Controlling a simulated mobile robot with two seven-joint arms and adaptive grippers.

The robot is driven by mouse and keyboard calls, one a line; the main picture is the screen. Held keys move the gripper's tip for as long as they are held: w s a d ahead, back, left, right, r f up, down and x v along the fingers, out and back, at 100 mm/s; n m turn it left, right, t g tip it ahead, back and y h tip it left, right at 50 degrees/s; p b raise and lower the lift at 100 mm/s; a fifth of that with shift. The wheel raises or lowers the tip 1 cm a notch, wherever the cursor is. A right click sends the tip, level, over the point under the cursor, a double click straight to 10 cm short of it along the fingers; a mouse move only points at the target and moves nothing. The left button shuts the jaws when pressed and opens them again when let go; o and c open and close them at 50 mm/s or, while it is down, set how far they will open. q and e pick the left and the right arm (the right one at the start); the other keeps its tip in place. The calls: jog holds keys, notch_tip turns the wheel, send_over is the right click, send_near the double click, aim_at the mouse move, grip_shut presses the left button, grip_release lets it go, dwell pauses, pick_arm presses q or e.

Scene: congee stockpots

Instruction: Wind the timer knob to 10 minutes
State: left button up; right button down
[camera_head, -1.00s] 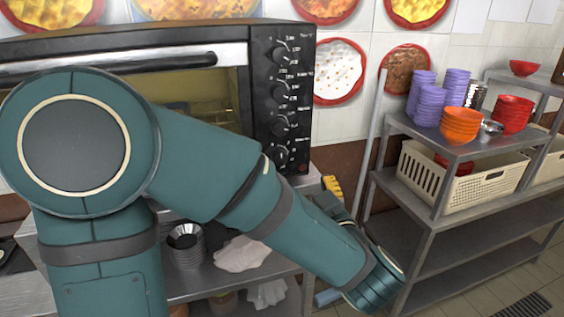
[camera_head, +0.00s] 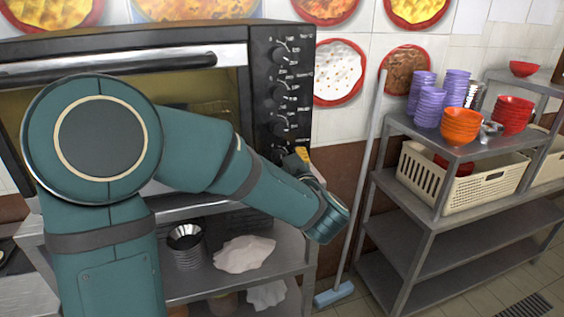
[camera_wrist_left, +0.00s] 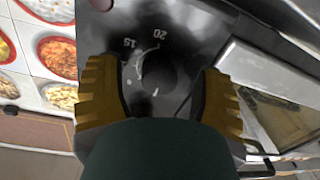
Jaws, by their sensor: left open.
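The black toaster oven (camera_head: 190,52) has a column of dark knobs on its right-hand panel (camera_head: 265,70). In the left wrist view, a round dark knob (camera_wrist_left: 158,75) with the printed dial numbers 15 and 20 lies between the two yellow fingers of my left gripper (camera_wrist_left: 159,70). The fingers are open, one on either side of the knob with a gap to each. In the head view, my left gripper (camera_head: 297,157) is at the lower end of the panel, where it and the arm hide the lowest knob. My right gripper is not in view.
Under the oven, a metal shelf (camera_head: 215,278) holds stacked metal bowls (camera_head: 186,248) and a white cloth (camera_head: 244,254). A metal rack (camera_head: 425,230) with bowls and a cream basket (camera_head: 470,182) stands right.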

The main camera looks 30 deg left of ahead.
pick_arm(q)
grip_shut()
jog(key=shift+s+a+m+t+p, duration=0.1)
jog(key=shift+m+t+p, duration=0.2)
jog(key=shift+m+p, duration=3.5)
jog(key=shift+s+m+t+p, duration=0.1)
jog(key=shift+m+t+p, duration=0.2)
jog(key=shift+m+p, duration=3.45)
jog(key=shift+m+b, duration=0.75)
jog(key=shift+m, duration=0.2)
grip_release()
